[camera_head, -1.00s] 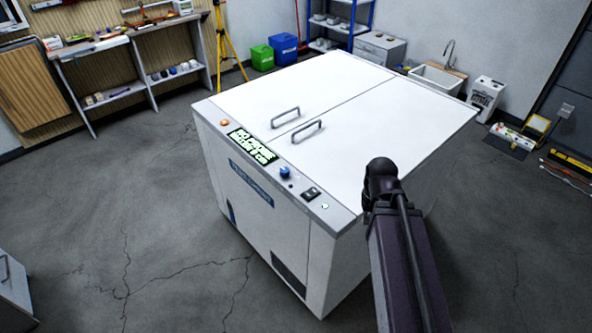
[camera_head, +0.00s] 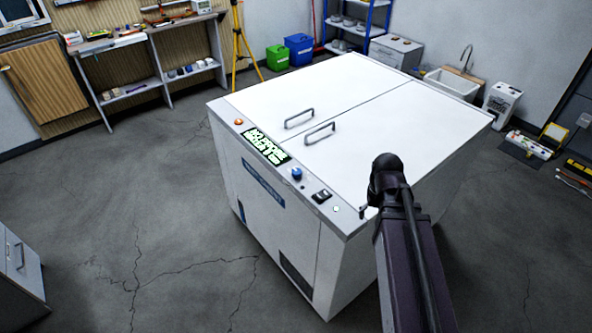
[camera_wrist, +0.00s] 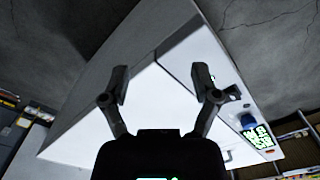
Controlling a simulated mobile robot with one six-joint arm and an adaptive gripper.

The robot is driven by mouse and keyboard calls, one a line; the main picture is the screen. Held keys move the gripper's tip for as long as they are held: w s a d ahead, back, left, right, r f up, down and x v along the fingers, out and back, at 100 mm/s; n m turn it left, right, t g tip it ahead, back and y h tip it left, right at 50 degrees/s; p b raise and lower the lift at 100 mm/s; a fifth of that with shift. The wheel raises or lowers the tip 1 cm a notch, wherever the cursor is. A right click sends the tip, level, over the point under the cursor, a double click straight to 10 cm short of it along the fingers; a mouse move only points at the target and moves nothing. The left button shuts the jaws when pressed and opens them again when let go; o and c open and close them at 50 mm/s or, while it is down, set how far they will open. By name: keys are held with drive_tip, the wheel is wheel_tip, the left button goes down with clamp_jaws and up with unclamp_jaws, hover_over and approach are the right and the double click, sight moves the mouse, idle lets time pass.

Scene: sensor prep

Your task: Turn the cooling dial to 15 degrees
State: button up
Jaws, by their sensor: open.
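The blue cooling dial (camera_head: 297,173) sits on the front control strip of the white chest-like machine (camera_head: 345,85), between the green-lit display (camera_head: 264,146) and a black switch (camera_head: 321,196). In the wrist view the dial (camera_wrist: 247,120) is at the right, beside the lit display (camera_wrist: 258,138). My gripper (camera_wrist: 161,76) is open and empty, its two fingers spread over the white top. The dial lies outside the fingers, to their right. In the head view my arm stands at the machine's right front corner. The display text is too blurred to read.
Two grey handles (camera_head: 320,133) rise from the lid behind the control strip. An orange button (camera_head: 239,122) is at the strip's left end. A workbench (camera_head: 120,45) stands at back left. The cracked floor in front is clear.

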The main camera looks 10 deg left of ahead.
drive_tip(key=w+a+r+n+p, duration=0.4)
drive_tip(key=w+a+n, duration=0.2)
drive_tip(key=w+a, duration=0.75)
wheel_tip(320, 180, up, 2)
drive_tip(key=n+p, duration=0.2)
drive_tip(key=n, duration=0.3)
hover_over(296, 170)
drive_tip(key=shift+r, duration=0.15)
wheel_tip(296, 170, down, 14)
drive_tip(key=b, duration=1.3)
drive_tip(key=shift+r+b, duration=0.15)
drive_tip(key=shift+b, duration=0.25)
drive_tip(key=shift+s, duration=0.1)
drive_tip(key=c, duration=1.1)
